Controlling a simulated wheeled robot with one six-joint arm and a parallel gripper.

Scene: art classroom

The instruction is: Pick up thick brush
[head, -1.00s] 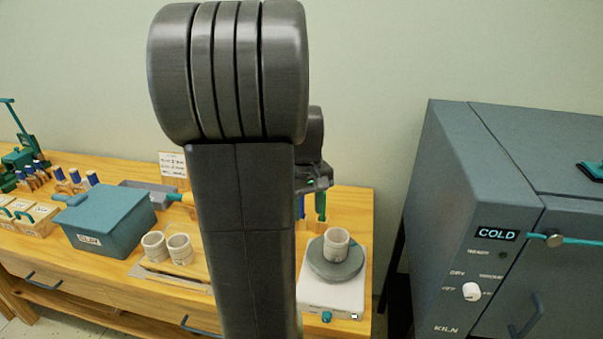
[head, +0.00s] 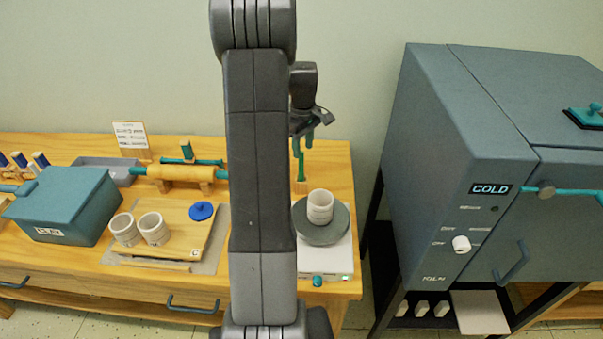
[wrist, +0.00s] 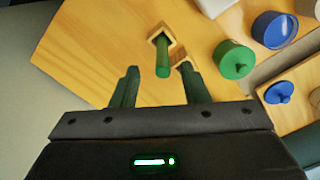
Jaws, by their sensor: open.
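A thick green handle (wrist: 163,58) stands upright in a small wooden block (wrist: 160,33); I take it to be the thick brush, though its bristles do not show. It also shows in the head view (head: 301,167), near the table's back right. My gripper (wrist: 159,70) is open, with its two green fingers pointing toward the handle. In the wrist view the handle's near end lies between the fingertips, and I cannot tell how deep it is. In the head view my gripper (head: 303,146) is just above the handle.
A white cup (head: 320,206) on a grey turntable (head: 322,234) stands close in front. In the wrist view a green-topped pot (wrist: 234,60) and a blue-topped one (wrist: 273,30) are to the right. The kiln (head: 460,170) stands right of the table. My arm hides the table's middle.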

